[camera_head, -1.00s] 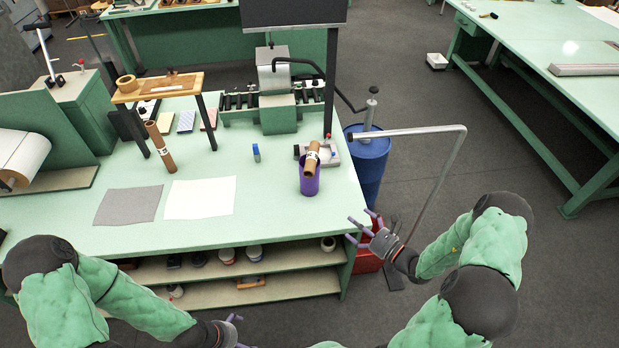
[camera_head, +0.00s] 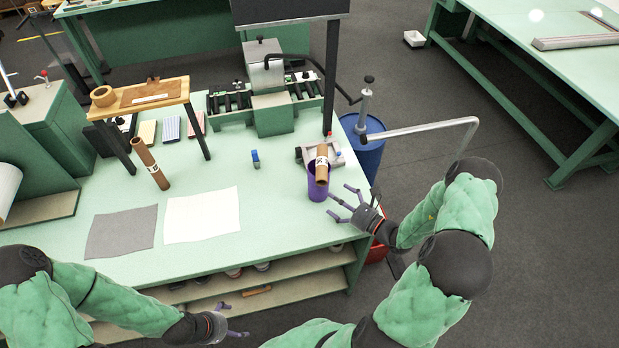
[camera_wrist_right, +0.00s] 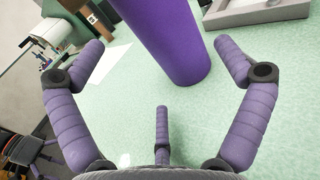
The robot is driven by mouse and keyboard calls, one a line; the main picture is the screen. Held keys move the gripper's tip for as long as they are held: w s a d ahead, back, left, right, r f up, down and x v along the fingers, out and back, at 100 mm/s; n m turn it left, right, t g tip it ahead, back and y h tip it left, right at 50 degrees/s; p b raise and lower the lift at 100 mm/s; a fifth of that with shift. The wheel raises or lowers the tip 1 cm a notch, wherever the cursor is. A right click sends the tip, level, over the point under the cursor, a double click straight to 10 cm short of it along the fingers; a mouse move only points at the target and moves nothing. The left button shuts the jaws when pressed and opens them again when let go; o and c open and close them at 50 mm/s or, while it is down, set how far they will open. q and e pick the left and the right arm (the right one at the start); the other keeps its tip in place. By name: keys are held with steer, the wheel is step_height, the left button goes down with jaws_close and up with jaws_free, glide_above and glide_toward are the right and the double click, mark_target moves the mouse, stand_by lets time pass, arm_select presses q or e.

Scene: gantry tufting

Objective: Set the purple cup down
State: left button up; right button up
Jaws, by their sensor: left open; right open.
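The purple cup (camera_head: 317,189) stands on the green table near its right edge. A brown cardboard roll with a white label (camera_head: 322,164) sticks up out of it. My right gripper (camera_head: 345,204) is open, just to the right and front of the cup. In the right wrist view the purple cup (camera_wrist_right: 165,40) lies ahead between the spread fingers, and its base rests on the tabletop. I see no finger closed on it. My left gripper (camera_head: 232,326) is open and empty, low in front of the table.
A grey metal tray (camera_head: 336,152) sits just behind the cup. A grey sheet (camera_head: 122,231) and a white sheet (camera_head: 202,214) lie to the left. A blue drum (camera_head: 364,150) with a pump stands beyond the table's right edge.

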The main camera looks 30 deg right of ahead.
mark_target(323, 190)
steer(key=x, duration=0.4)
steer(key=shift+w+a, duration=0.15)
steer(key=shift+w, duration=0.05)
steer(key=shift+r+x, duration=0.1)
steer(key=shift+x, duration=1.4)
steer(key=shift+r+x, duration=0.15)
steer(key=shift+x, duration=1.4)
steer(key=c, duration=1)
steer(key=shift+r, duration=0.15)
